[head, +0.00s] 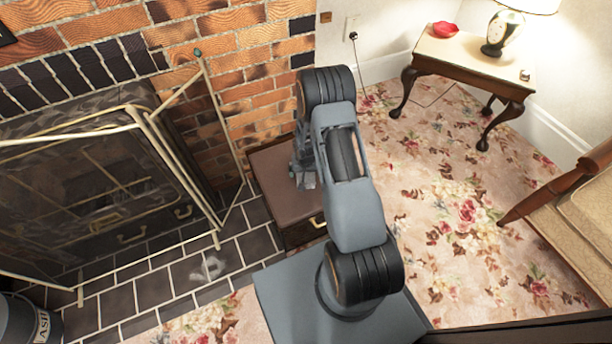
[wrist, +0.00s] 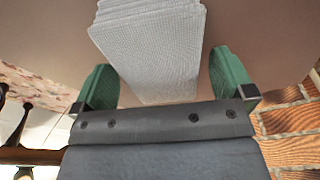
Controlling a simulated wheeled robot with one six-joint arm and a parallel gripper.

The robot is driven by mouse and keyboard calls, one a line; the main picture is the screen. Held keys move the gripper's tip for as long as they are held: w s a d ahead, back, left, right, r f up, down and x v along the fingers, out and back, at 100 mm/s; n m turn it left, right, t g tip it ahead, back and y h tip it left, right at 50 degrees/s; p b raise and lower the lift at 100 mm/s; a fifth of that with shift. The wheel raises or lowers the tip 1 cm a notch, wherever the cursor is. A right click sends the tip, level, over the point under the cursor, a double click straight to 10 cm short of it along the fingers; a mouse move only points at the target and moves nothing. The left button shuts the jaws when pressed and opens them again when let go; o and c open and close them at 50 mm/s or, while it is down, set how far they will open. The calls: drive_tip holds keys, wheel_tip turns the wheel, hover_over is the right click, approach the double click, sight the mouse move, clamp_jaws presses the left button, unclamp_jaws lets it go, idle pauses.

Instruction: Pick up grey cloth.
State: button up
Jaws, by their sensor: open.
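The grey cloth (wrist: 150,40) shows in the wrist view as a pale, folded, finely woven stack. It lies on a flat brown surface (wrist: 245,25). My gripper (wrist: 163,62) is open, with one green finger on each side of the cloth's near end. I see gaps between the cloth and both fingers, so it is not held. In the head view my gripper (head: 305,176) is low over the brown top of a small cabinet (head: 270,165). I cannot make out the cloth there; my arm and gripper cover part of that top.
A brass-framed fireplace screen (head: 160,150) stands left of the cabinet, by the brick wall (head: 235,50). A small grey blurred patch (head: 209,268) is on the dark hearth tiles. A side table (head: 470,55) with a lamp stands back right. Floral carpet (head: 440,190) lies open between.

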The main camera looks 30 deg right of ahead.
drive_tip(key=shift+f, duration=0.35)
drive_tip(key=shift+r, duration=0.1)
drive_tip(key=c, duration=1)
drive_tip(key=shift+r, duration=0.1)
drive_tip(key=shift+c, duration=0.2)
drive_tip(key=shift+r+p, duration=0.25)
drive_tip(key=shift+p, duration=0.05)
wheel_tip(320, 180, up, 3)
drive_tip(key=shift+s+r+p, duration=0.15)
drive_tip(key=shift+r+p, duration=0.05)
drive_tip(key=shift+p, duration=0.75)
drive_tip(key=s+r, duration=0.1)
drive_tip(key=s+r+p, duration=0.1)
drive_tip(key=r, duration=0.1)
drive_tip(key=s+r+p, duration=0.1)
drive_tip(key=s+r, duration=0.1)
drive_tip(key=shift+a, duration=0.4)
drive_tip(key=s+a+r+b, duration=0.1)
drive_tip(key=s+r, duration=0.3)
drive_tip(key=s, duration=0.5)
drive_tip(key=shift+s+a, duration=0.2)
drive_tip(key=shift+a, duration=0.25)
